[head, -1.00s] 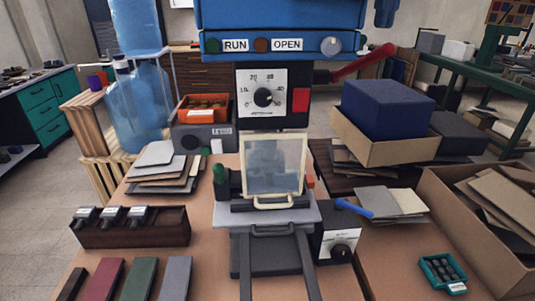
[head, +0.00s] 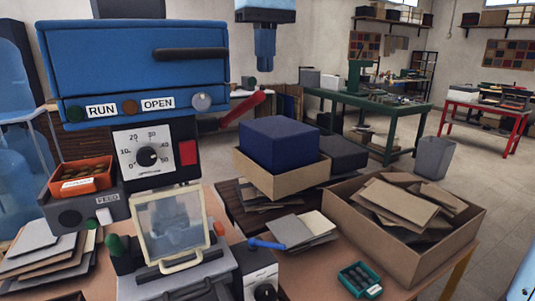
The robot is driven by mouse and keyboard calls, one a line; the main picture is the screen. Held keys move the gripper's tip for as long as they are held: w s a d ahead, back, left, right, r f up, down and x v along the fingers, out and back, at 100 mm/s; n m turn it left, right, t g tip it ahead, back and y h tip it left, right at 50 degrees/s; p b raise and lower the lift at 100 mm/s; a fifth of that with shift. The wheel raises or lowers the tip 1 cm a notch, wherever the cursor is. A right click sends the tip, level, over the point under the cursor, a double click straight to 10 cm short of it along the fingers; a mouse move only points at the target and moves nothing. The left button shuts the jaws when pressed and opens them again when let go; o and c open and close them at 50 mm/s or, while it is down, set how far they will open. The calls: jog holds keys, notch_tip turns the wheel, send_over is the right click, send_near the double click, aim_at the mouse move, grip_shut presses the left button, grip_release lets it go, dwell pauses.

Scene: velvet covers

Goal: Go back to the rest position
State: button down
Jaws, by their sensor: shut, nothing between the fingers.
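My gripper (head: 265,66) hangs down at the top middle of the head view. Its blue fingers are together with nothing between them. It shows in front of the back of the room, above and behind the blue box in the picture, touching nothing that I can see. The blue press (head: 135,60) with RUN and OPEN labels stands to its left, with a red lever (head: 243,108) pointing toward the gripper. The arm above the gripper is mostly cut off by the top edge.
A dark blue block (head: 280,143) sits in an open carton (head: 283,182). A larger carton (head: 372,232) of brown boards stands at right. A clear-windowed frame (head: 170,225) stands before the press. A small green tray (head: 360,279) lies in front. Open floor lies at far right.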

jog(key=s+d+f+m+t, duration=0.1)
jog(key=s+d+f+m, duration=0.1)
jog(key=d+f, duration=0.5)
jog(key=s+d+f+m+t, duration=0.2)
jog(key=s+d+f, duration=0.3)
jog(key=d+f, duration=0.3)
jog(key=s+d+f+m+t, duration=0.1)
jog(key=s+d+f, duration=0.3)
jog(key=d, duration=0.9)
notch_tip(320, 180, down, 3)
jog(key=shift+f+m+t, duration=0.2)
jog(key=shift+m+t, duration=0.2)
jog(key=shift+t, duration=0.2)
